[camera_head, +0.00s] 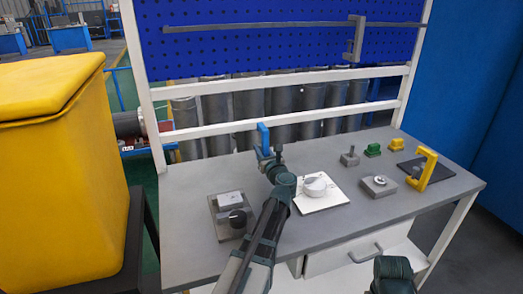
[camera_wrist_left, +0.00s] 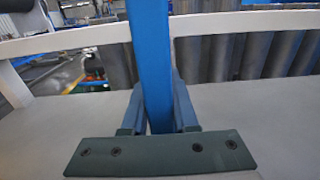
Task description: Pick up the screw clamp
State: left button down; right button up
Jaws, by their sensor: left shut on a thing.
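The blue screw clamp (camera_head: 263,136) stands up from my left gripper (camera_head: 268,158) near the back edge of the workbench. In the left wrist view the clamp shows as a blue upright bar (camera_wrist_left: 150,65) between the two fingers of my left gripper (camera_wrist_left: 158,105), which are shut on it. The rest of the clamp is hidden behind the gripper, and I cannot tell whether it touches the bench. A dark part of my right arm shows at the bottom of the head view, but its gripper is out of view.
On the bench (camera_head: 300,240) are a grey block with a black knob (camera_head: 237,218), a white round part (camera_head: 315,186) on a white plate, a small grey block (camera_head: 379,185), a green block (camera_head: 372,150) and a yellow C-shaped piece (camera_head: 428,168). A white rail (camera_head: 285,83) runs behind.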

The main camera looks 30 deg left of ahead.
pick_arm(q)
jog(key=s+d, duration=0.2)
jog(key=d, duration=0.3)
jog(key=s+d+r, duration=0.1)
jog(key=s+d, duration=0.1)
jog(key=d, duration=0.3)
jog(key=s+d+p, duration=0.1)
jog(key=s+d, duration=0.1)
jog(key=d, duration=0.3)
jog(key=shift+r, duration=0.2)
notch_tip(320, 180, up, 14)
jog(key=p, duration=1.3)
jog(key=shift+f+p, duration=0.15)
jog(key=shift+p, duration=0.2)
jog(key=shift+a, duration=0.1)
